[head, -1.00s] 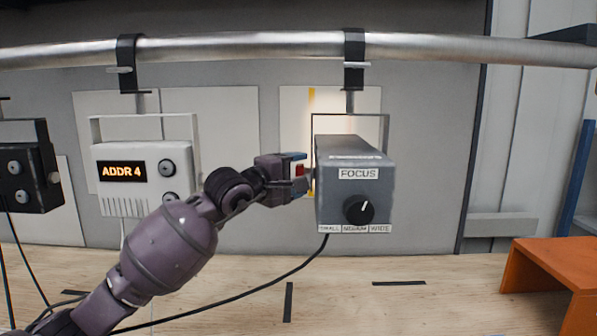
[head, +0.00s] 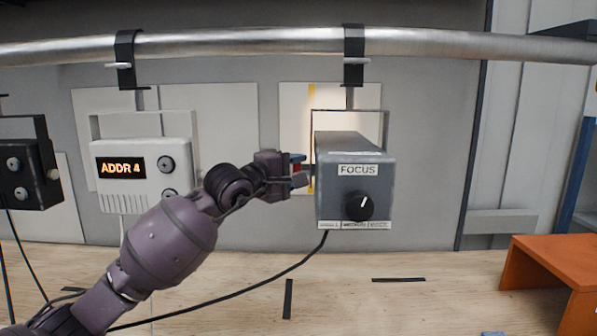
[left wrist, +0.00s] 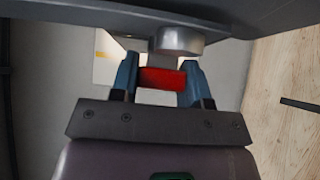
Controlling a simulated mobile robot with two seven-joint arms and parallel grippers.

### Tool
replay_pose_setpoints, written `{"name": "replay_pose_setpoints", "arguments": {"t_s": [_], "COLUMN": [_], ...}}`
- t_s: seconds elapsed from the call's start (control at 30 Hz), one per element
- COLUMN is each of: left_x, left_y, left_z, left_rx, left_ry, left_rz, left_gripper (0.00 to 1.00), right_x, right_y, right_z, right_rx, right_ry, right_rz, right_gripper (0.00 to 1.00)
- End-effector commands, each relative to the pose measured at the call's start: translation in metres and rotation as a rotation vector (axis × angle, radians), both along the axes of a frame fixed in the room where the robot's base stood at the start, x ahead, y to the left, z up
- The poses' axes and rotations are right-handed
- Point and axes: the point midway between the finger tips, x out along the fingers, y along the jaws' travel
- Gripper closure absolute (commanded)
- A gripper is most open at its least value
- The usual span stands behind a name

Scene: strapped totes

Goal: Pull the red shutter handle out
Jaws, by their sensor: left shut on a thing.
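The red shutter handle (left wrist: 162,78) shows between the two blue fingers of my left gripper (left wrist: 160,82) in the left wrist view, and the fingers are shut on it. In the head view my left gripper (head: 299,170) is at the left side of the grey FOCUS lamp (head: 345,185), and the handle is mostly hidden by the fingers. The lamp hangs from the metal pipe, with a black knob (head: 358,206) on its facing end. My right gripper is not in view.
A white ADDR 4 unit (head: 140,185) and a black fixture (head: 20,172) hang to the left. The pipe (head: 230,45) runs across the top. A cable (head: 270,276) droops from the lamp. An orange stand (head: 550,262) is at the right. The wooden floor in between is mostly clear.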

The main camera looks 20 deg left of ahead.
Motion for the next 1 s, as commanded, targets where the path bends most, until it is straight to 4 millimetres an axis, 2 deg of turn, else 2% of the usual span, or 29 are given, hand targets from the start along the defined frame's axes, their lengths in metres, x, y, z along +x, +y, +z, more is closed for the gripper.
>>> {"name": "replay_pose_setpoints", "arguments": {"t_s": [0.1,0.23,0.6,0.63,0.8,1.0], "left_x": [-0.003,-0.007,-0.009,-0.009,-0.009,-0.009], "left_y": [0.016,0.027,0.032,0.032,0.032,0.031], "left_z": [-0.004,-0.004,-0.002,-0.002,-0.001,-0.001], "left_rx": [0.003,0.002,0.002,0.002,0.001,0.000], "left_ry": [0.001,0.002,0.003,0.003,0.003,0.001], "left_rz": [0.004,0.003,0.002,0.003,0.002,0.001], "left_gripper": [1.00,1.00,1.00,0.56,0.32,0.32], "right_x": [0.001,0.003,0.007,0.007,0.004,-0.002], "right_y": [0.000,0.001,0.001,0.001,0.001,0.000], "right_z": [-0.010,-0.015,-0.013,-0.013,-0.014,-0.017], "right_rx": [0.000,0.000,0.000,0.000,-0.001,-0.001], "right_ry": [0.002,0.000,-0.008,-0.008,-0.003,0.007], "right_rz": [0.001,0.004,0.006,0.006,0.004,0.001], "right_gripper": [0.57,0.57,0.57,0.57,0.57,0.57]}}
